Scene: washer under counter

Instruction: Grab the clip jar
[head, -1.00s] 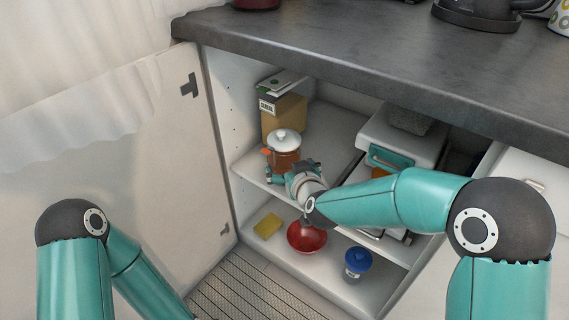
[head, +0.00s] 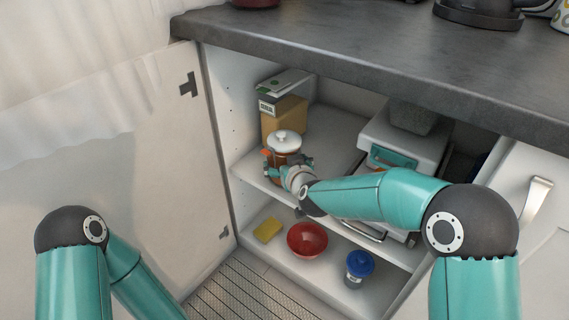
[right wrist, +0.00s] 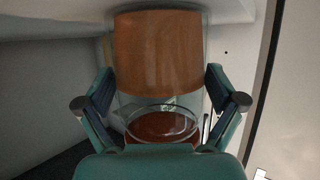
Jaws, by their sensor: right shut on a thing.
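The clip jar (head: 285,145) stands on the upper shelf inside the cabinet, with a white lid and reddish-brown contents. In the right wrist view the glass jar (right wrist: 160,60) sits between the two fingers. My right gripper (head: 288,167) reaches in at the jar's front and is shut on it. The gripper's fingers (right wrist: 160,100) show on both sides of the glass. The jar's lower part is partly hidden by the gripper in the head view. My left arm shows at the lower left, but its gripper is out of view.
A cardboard box file (head: 284,118) stands behind the jar. A white appliance with a teal handle (head: 392,158) is to the right. Below are a yellow sponge (head: 267,230), a red bowl (head: 307,240) and a blue-lidded jar (head: 359,266). The dark counter (head: 380,65) overhangs above.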

